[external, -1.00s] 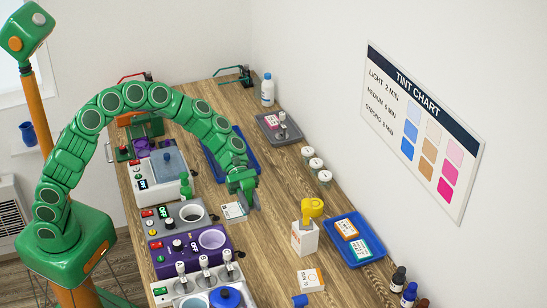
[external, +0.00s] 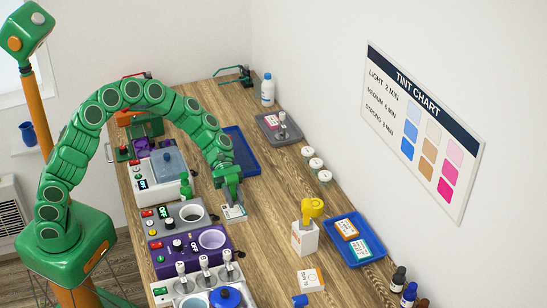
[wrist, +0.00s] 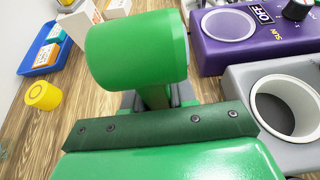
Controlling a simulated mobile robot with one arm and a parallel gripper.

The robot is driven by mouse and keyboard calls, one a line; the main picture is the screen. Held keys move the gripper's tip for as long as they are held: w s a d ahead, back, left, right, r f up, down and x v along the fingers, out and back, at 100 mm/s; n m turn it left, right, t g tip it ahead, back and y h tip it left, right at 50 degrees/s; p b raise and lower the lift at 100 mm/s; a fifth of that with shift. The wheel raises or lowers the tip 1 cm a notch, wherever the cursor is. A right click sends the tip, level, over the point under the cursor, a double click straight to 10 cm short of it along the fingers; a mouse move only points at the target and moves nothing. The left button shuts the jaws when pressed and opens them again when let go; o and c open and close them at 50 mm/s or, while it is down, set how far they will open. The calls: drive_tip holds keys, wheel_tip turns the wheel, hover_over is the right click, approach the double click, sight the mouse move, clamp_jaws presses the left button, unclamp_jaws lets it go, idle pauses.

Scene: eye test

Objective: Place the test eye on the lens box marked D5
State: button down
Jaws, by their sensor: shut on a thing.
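In the wrist view, my gripper (wrist: 157,98) is shut on the stem of a green cylinder with a pale end, which I take to be the test eye (wrist: 130,45). I cannot read D5 on any.
A yellow cylinder (wrist: 42,95) lies on the wood right of my gripper in the external view. A grey unit with a cup (external: 189,213) and a purple unit (external: 211,240) stand to the left. A blue tray (external: 372,258) is at right.

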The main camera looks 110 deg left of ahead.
sight(235, 204)
drive_tip(key=shift+f, duration=1.8)
drive_tip(key=c, duration=0.9)
unclamp_jaws()
drive_tip(key=shift+f, duration=0.1)
drive_tip(key=shift+s+a+r, duration=0.2)
drive_tip(key=shift+r, duration=0.05)
drive_tip(key=v, duration=1.1)
drive_tip(key=shift+s+a+r, duration=0.1)
drive_tip(key=shift+s+a, duration=0.05)
